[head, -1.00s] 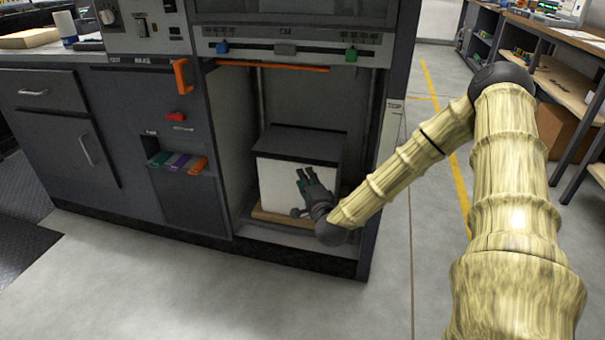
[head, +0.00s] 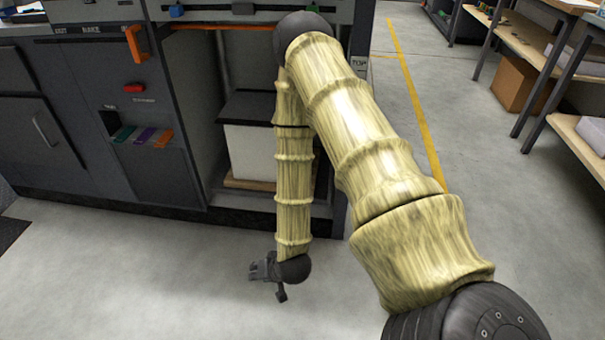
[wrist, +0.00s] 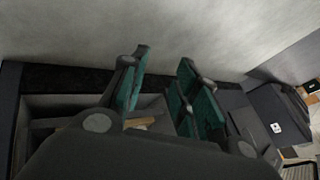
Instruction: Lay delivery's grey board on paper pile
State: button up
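The dark grey board (head: 248,106) lies flat on top of the white paper pile (head: 250,150) in the delivery bay of the machine. My forearm hides the right part of both. My gripper (head: 256,272) is outside the bay, low above the floor in front of it, apart from the board and the pile. In the wrist view my gripper's teal-padded fingers (wrist: 162,98) stand apart with nothing between them.
A wooden base (head: 248,184) lies under the pile. An orange bar (head: 215,27) crosses the top of the bay, and an orange handle (head: 137,43) stands out at its left. The floor (head: 150,270) in front is clear. Shelves (head: 540,60) stand at the far right.

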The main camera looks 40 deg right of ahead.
jog(key=s+a+f+n+g, duration=0.1)
jog(key=s+f+n+g, duration=0.2)
jog(key=s, duration=0.8)
jog(key=s+a+f+n+g+h, duration=0.1)
jog(key=s+a+f+n+g, duration=0.1)
jog(key=s, duration=0.9)
jog(key=shift+s+a+f+n+g, duration=0.25)
jog(key=shift+f+n+g, duration=0.3)
jog(key=shift+n+g, duration=0.45)
